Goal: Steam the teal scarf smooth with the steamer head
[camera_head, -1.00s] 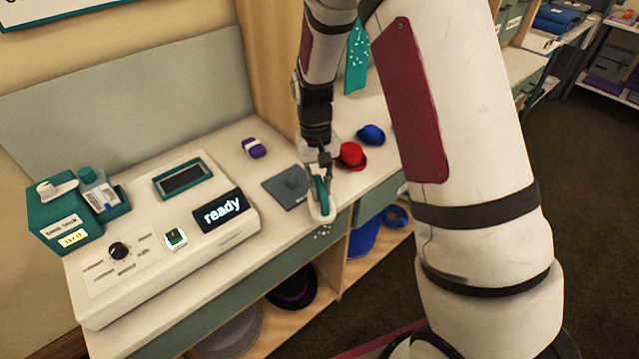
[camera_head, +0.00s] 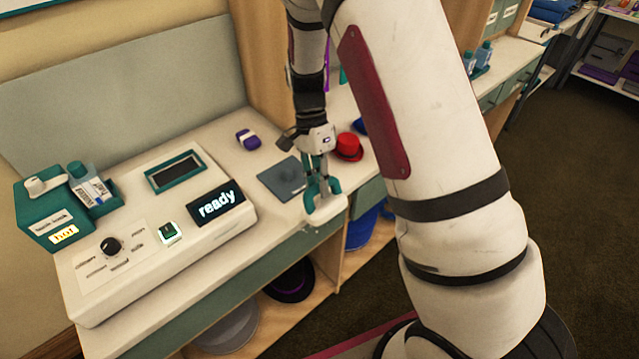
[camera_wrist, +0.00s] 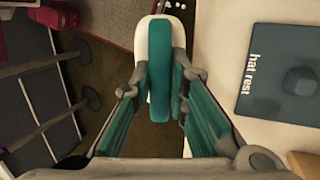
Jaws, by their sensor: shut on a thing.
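The steamer head (camera_head: 327,210), white with a teal grip, is between the fingers of my gripper (camera_head: 322,187). My gripper is shut on it above the front edge of the counter, beside the grey mat. In the wrist view the steamer head (camera_wrist: 159,70) lies upright in the picture between the two teal fingertips (camera_wrist: 159,95). Only a small sliver of the teal scarf (camera_head: 343,75) shows behind my arm; the rest is hidden, so its wrinkles cannot be judged.
The grey "hat rest" mat (camera_head: 281,179) lies just left of my gripper; it also shows in the wrist view (camera_wrist: 262,98). A red hat (camera_head: 348,147) stands close behind. A control console (camera_head: 160,235) reading "ready" fills the left counter. Open shelves (camera_head: 325,255) lie below.

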